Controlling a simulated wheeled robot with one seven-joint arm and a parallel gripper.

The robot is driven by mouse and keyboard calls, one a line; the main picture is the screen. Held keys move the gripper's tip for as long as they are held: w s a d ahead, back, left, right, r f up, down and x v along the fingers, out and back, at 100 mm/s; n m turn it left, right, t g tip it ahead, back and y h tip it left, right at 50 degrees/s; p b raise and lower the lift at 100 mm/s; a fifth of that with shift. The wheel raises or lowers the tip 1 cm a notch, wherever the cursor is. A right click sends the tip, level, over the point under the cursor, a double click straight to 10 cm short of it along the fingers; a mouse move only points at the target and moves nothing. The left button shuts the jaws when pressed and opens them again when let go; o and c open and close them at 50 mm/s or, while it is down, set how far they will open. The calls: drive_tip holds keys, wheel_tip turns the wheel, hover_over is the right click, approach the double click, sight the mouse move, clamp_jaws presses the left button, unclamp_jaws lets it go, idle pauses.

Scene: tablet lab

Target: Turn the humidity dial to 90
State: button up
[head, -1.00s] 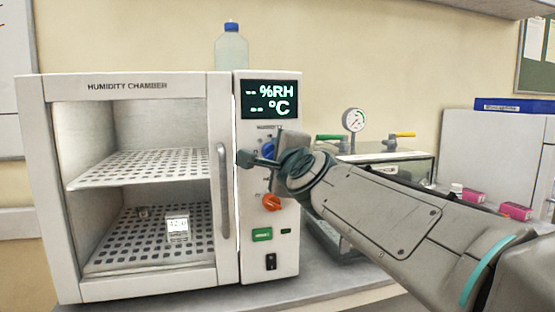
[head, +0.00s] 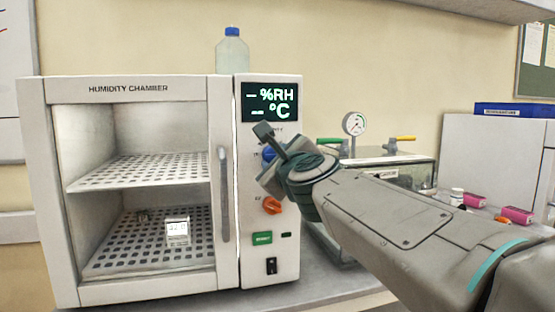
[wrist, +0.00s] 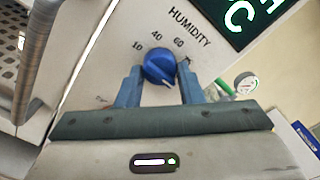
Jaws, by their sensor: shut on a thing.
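The blue humidity dial (wrist: 158,62) sits on the front panel of the humidity chamber (head: 125,88). In the wrist view the marks 10, 40 and 60 show around its upper side; any mark further right is not readable. Its white pointer line points down and a little right in that view. My gripper (wrist: 160,70) is shut on the blue dial, one blue-grey finger on each side. In the head view my gripper (head: 268,157) covers much of the dial. The chamber display (head: 270,102) shows dashes before %RH and °C.
Below the dial are an orange knob (head: 272,205), a green button (head: 262,238) and a black switch (head: 271,265). The chamber door handle (head: 223,195) is left of the panel. A gauge (head: 354,123) and box-like apparatus stand right, behind my arm.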

idle(0.4)
drive_tip(key=o, duration=0.9)
drive_tip(key=shift+o, duration=0.2)
